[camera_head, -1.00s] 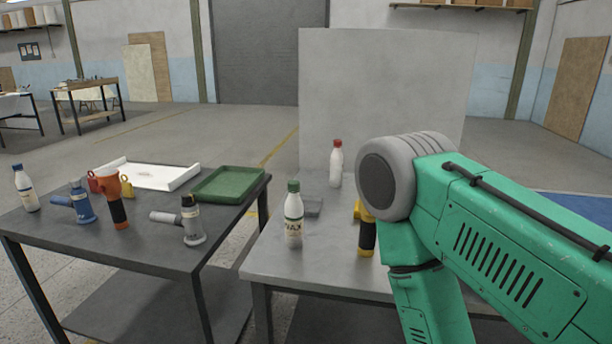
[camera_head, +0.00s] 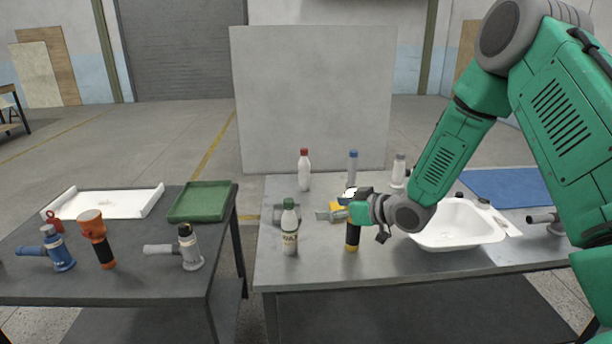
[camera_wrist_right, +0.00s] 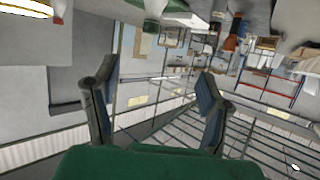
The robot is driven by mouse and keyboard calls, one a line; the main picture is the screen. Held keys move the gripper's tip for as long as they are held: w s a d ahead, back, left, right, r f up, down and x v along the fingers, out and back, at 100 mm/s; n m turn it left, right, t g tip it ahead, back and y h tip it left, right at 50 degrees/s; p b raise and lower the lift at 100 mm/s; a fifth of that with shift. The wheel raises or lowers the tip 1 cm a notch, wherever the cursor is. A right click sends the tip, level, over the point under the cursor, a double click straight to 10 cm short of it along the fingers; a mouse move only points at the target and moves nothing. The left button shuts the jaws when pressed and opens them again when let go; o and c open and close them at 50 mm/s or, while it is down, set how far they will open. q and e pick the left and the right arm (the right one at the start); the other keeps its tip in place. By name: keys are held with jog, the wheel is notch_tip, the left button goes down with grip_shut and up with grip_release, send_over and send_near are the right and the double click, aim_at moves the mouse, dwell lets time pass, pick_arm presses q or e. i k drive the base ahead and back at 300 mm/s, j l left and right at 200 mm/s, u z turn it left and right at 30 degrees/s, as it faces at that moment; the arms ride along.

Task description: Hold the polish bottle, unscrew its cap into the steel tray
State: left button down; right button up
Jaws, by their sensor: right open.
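A white bottle with a green cap and a label reading WAX (camera_head: 290,232) stands upright near the front left of the grey table (camera_head: 310,268). White bottles with a red cap (camera_head: 304,172) and a blue cap (camera_head: 352,168) stand behind it; I cannot tell which is the polish. My right gripper (camera_head: 322,214) points left above the table, just right of the green-capped bottle, apart from it. In the wrist view the right gripper (camera_wrist_right: 157,85) is open, with nothing between its fingers. I cannot make out a steel tray for certain. My left gripper is out of view.
A yellow and black tool (camera_head: 352,238) stands below my right wrist. A white basin (camera_head: 455,225) lies to the right. The left table holds a green tray (camera_head: 203,186), a white tray (camera_head: 70,206) and an orange torch (camera_head: 97,235). A gap separates the tables.

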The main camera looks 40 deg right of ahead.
aim_at(304, 166)
jog(key=i+l, duration=1.15)
jog(key=l, duration=0.25)
